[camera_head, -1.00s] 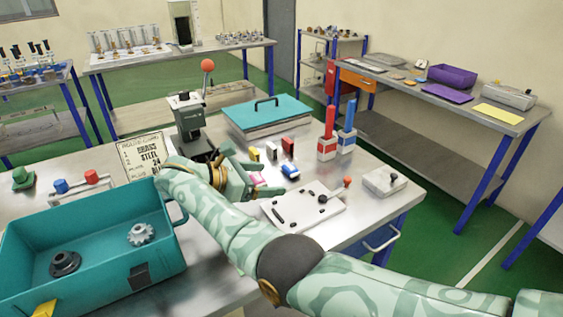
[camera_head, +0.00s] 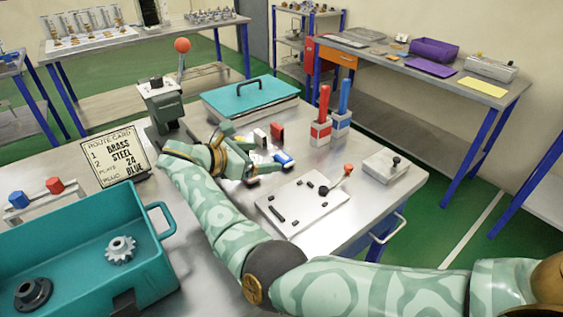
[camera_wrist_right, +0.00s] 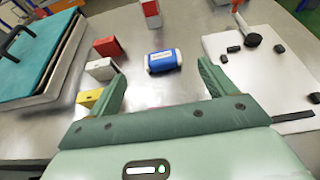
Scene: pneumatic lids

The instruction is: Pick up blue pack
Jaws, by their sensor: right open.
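The blue pack (camera_head: 284,158), blue with a white band, lies on its side on the metal table. It also shows in the right wrist view (camera_wrist_right: 163,61), just beyond the fingertips and between their lines. My right gripper (camera_wrist_right: 162,72) is open and empty, with one finger on each side of the gap facing the pack. In the head view, my right gripper (camera_head: 262,152) reaches in low over the table, just left of the pack. I see no contact with the pack. My left gripper is not in view.
Red (camera_wrist_right: 107,46), white (camera_wrist_right: 100,68) and yellow (camera_wrist_right: 88,98) packs stand left of the blue one. A white plate with black parts (camera_head: 302,204) lies to the right. A teal-lidded box (camera_head: 250,98) and red and blue handled blocks (camera_head: 320,132) stand behind.

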